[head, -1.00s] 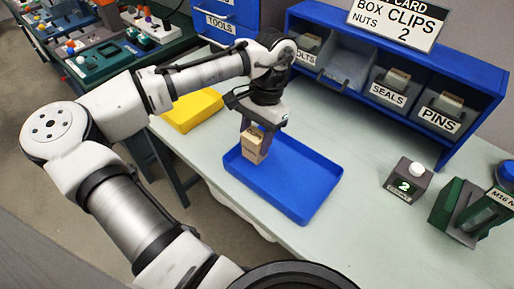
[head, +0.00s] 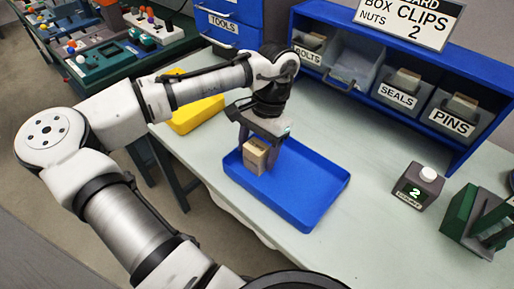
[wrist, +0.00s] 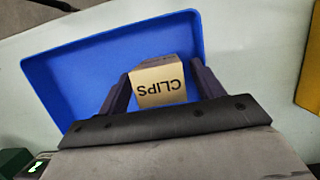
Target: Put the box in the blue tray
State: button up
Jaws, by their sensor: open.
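The box (head: 255,156) is a small tan carton. My gripper (head: 258,150) is over the left end of the tray, pointing down. The jaws (wrist: 160,95) are open around the box, one finger on each side. The box is inside the tray's outline; whether its base touches the floor is hard to tell.
A blue shelf (head: 450,150) with labelled bins stands along the back. A grey counter box (head: 418,186) showing 2 and a green device (head: 480,220) are right of the tray. A yellow tray (head: 197,112) lies left behind my arm.

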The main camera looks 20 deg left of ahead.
jog(key=shift+r, duration=0.15)
jog(key=v, duration=1.2)
dwell(0.9)
